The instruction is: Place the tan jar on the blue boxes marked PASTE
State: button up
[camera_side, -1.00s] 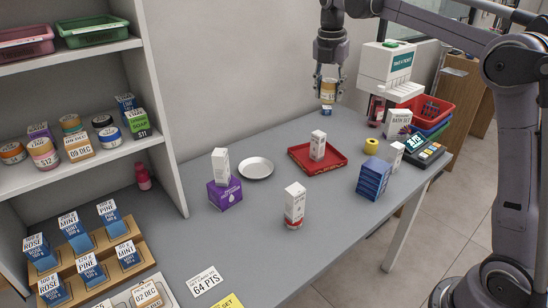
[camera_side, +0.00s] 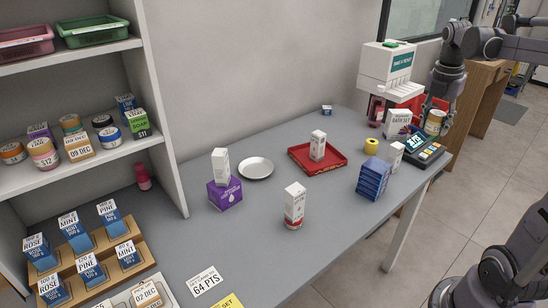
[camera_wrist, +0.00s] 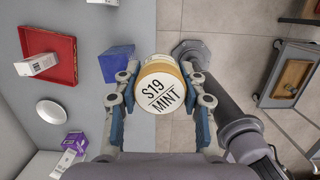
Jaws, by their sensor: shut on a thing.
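My gripper (camera_side: 436,112) is shut on the tan jar (camera_side: 435,121) and holds it in the air, in the side view near the card terminal at the counter's right end. In the wrist view the jar's white lid (camera_wrist: 160,94) reads S19 MINT and sits between both fingers. The stack of blue boxes (camera_side: 373,179) stands on the counter near its front edge, left of and below the jar in the side view. In the wrist view a blue box top (camera_wrist: 116,63) shows just left of the jar. The marking PASTE is not readable.
A red tray (camera_side: 330,165) holds a white carton. A yellow roll (camera_side: 371,146), a small white box (camera_side: 396,156) and the card terminal (camera_side: 424,148) stand near the blue boxes. A white ticket dispenser (camera_side: 388,70) stands behind. A white carton (camera_side: 294,204) stands to the left.

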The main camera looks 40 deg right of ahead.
notch_tip(320, 180, down, 3)
jog(key=shift+w+r, duration=0.15)
jog(key=shift+r, duration=0.05)
send_over(378, 164)
jog(key=f, duration=0.7)
jog(key=shift+a, duration=0.2)
jog(key=shift+f, duration=2.05)
jog(key=shift+f, duration=0.1)
jog(key=o, duration=1.2)
